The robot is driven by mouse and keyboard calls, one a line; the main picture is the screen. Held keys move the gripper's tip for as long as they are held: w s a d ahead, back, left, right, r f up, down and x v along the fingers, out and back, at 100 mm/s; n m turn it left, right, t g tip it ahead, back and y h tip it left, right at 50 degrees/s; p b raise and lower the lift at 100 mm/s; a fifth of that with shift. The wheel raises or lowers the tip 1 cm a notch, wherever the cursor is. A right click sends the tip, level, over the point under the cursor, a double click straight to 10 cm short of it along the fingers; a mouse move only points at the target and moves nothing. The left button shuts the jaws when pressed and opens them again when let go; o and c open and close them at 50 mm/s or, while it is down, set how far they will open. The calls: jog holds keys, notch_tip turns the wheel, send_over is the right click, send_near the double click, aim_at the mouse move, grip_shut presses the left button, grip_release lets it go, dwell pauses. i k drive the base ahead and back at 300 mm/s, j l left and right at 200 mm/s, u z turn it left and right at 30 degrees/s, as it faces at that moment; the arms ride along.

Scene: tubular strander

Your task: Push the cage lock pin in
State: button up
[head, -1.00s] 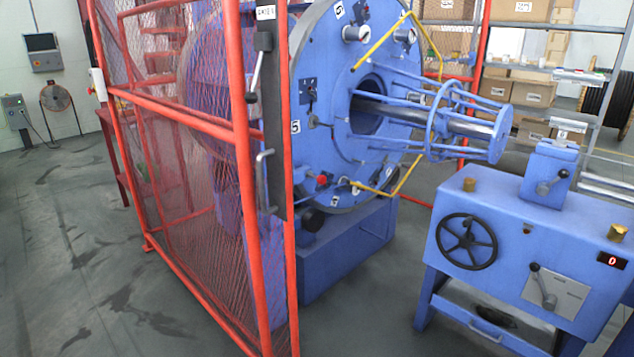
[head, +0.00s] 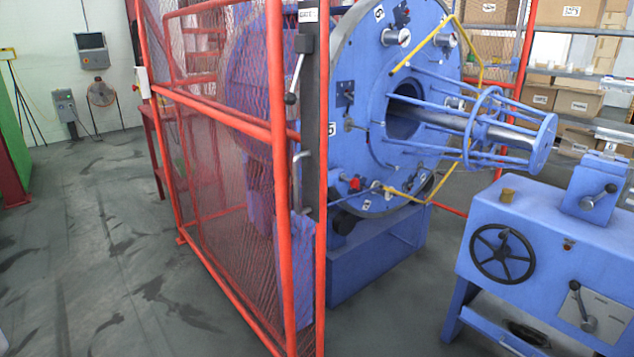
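The strander's big blue disc (head: 362,120) faces right behind the red mesh guard. Small fittings sit on its face, among them a red knob (head: 354,184) low on the left and a dark box-like fitting (head: 345,93) higher up. I cannot tell for sure which fitting is the cage lock pin, or whether it is in or out. A blue tapered bar frame (head: 485,125) sticks out from the disc's centre. My gripper is not in view.
The red mesh guard (head: 235,170) stands between me and the machine's left side; its gate handle (head: 297,75) shows on the dark post. A blue stand with a handwheel (head: 503,253) is at the right. Grey floor (head: 90,240) is open at the left.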

aim_at(354, 182)
jog(key=i+l+z, duration=0.35)
jog(key=i, duration=0.2)
jog(key=i+z, duration=0.3)
jog(key=i, duration=0.2)
jog(key=i+j+z, duration=0.2)
jog(key=i+j, duration=0.2)
jog(key=i+j+z, duration=0.25)
jog(key=i+j, duration=0.15)
jog(key=j, duration=0.15)
